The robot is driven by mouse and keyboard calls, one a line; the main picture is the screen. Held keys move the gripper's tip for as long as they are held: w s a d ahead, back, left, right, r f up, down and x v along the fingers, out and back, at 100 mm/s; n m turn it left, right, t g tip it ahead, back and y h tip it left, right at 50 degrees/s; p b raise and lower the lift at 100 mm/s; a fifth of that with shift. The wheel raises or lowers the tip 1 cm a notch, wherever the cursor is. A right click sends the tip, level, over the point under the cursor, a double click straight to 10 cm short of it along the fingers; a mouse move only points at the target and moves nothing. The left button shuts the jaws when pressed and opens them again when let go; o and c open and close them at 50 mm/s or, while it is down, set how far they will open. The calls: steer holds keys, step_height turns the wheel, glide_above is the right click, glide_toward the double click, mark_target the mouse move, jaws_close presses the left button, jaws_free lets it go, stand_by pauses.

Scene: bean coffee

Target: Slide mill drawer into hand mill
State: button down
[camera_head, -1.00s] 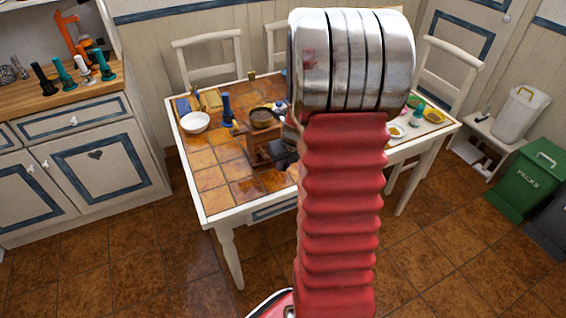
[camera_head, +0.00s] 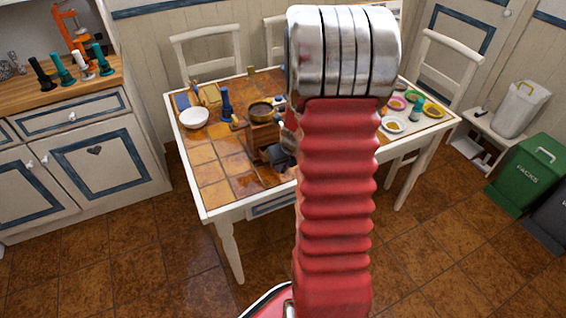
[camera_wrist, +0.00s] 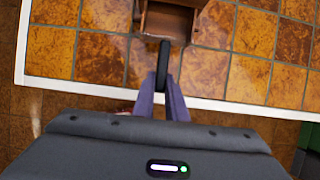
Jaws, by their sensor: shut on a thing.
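The hand mill (camera_head: 262,136) is a brown wooden box with a round brassy bowl top, standing on the tiled table. In the wrist view the mill drawer (camera_wrist: 167,24) is a small open-topped wooden box at the top edge, with a dark bar-like handle pointing towards me. My gripper (camera_wrist: 163,84) has its purple fingers shut on that handle. In the head view my gripper (camera_head: 281,157) is a dark shape at the mill's front, partly behind my arm. The drawer is hidden there, and I cannot tell how far it sits in the mill.
The tiled table (camera_head: 207,172) has a white edge. A white bowl (camera_head: 194,118) and a blue tool (camera_head: 226,103) stand left of the mill. Small coloured plates (camera_head: 433,110) lie at the right end. The table's front left is clear. Chairs stand behind.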

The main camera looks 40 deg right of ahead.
steer(key=shift+f, duration=1.05)
steer(key=shift+w, duration=0.1)
steer(key=shift+w+d, duration=0.3)
steer(key=shift+w, duration=0.65)
steer(key=shift+w+d, duration=0.25)
steer(key=shift+w, duration=0.65)
steer(key=shift+w+d, duration=0.3)
steer(key=shift+w, duration=0.65)
steer(key=shift+f, duration=0.15)
steer(key=c, duration=2)
jaws_free()
steer(key=shift+c, duration=0.2)
steer(key=shift+r, duration=0.2)
